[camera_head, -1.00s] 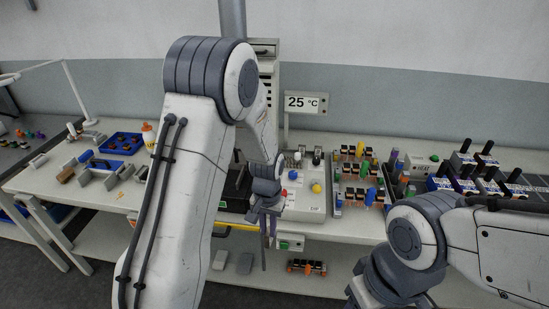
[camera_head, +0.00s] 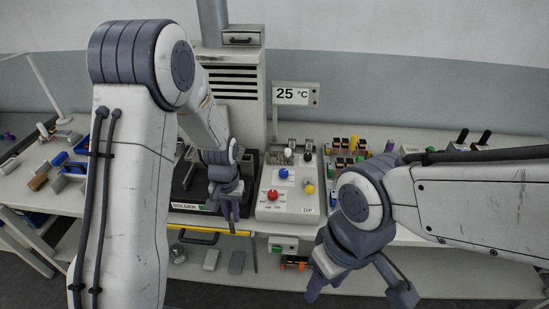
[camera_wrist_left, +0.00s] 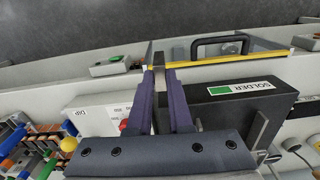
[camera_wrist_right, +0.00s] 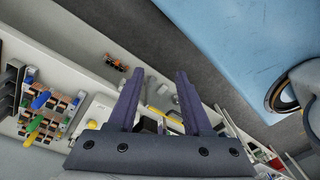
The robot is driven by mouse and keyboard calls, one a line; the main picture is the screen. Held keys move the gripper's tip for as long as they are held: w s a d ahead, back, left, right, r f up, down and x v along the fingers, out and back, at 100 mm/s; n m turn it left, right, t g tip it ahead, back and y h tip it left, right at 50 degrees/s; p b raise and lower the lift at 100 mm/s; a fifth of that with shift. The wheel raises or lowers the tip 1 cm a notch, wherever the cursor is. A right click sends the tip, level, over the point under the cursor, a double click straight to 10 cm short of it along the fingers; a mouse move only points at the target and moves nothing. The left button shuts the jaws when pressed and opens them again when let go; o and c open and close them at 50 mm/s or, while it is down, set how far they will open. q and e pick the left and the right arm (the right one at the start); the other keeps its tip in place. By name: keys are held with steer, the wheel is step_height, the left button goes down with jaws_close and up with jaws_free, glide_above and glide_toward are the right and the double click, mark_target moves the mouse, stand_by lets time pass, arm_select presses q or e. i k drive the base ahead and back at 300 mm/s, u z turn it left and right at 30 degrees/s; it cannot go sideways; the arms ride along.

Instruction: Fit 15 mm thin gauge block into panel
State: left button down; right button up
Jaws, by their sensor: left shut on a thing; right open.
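My left gripper (camera_head: 229,214) is in front of the black SOLDER unit, near the bench's front edge. In the left wrist view its fingers (camera_wrist_left: 159,72) are shut on a thin, light metallic block (camera_wrist_left: 158,58), seen nearly edge on. I cannot read any size on it. My right gripper (camera_head: 360,290) is open and empty, low in front of the bench; its spread fingers (camera_wrist_right: 160,80) also show in the right wrist view. A white sloping panel (camera_head: 270,208) marked DIP, with blue, red and yellow knobs, stands on the bench. I cannot make out a block slot on it.
The black SOLDER unit (camera_head: 190,196) stands left of the white panel. A yellow-edged drawer with a handle (camera_wrist_left: 185,64) sticks out under the bench front. A rack of coloured parts (camera_head: 350,160) stands to the right, and a 25 °C display (camera_head: 292,95) behind.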

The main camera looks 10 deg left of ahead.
mark_target(297, 198)
steer(key=z, duration=0.35)
steer(key=i, duration=1)
steer(key=z, duration=0.05)
